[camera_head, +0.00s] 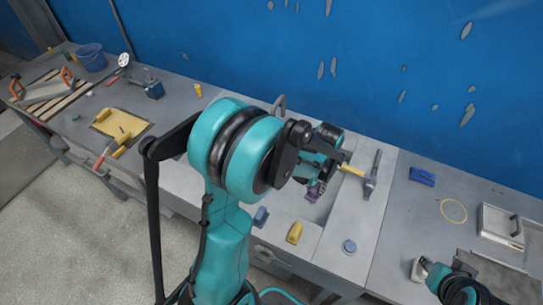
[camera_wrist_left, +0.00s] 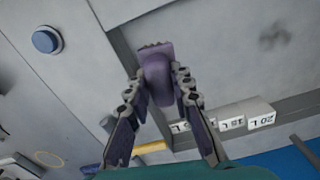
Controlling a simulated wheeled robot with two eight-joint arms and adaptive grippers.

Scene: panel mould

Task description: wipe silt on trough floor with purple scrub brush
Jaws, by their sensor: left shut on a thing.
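The purple scrub brush (camera_wrist_left: 157,72) is clamped between the two fingers of my left gripper (camera_wrist_left: 160,85), with its bristle end pointing away from the wrist. In the head view my left gripper (camera_head: 316,186) and the brush are over the sunken trough (camera_head: 318,211). A dark smudge of silt (camera_wrist_left: 274,36) shows on the pale trough floor in the wrist view, to the right of the brush and apart from it in the picture. I cannot tell whether the bristles touch the floor. My left arm hides much of the trough in the head view. My right gripper (camera_head: 420,268) is low at the right; its jaw state is unclear.
A yellow brush (camera_head: 294,233) and a blue brush (camera_head: 261,216) stand along the trough's front side. A blue round knob (camera_head: 349,247) is at the front. White litre labels (camera_wrist_left: 232,124) line the trough's side.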

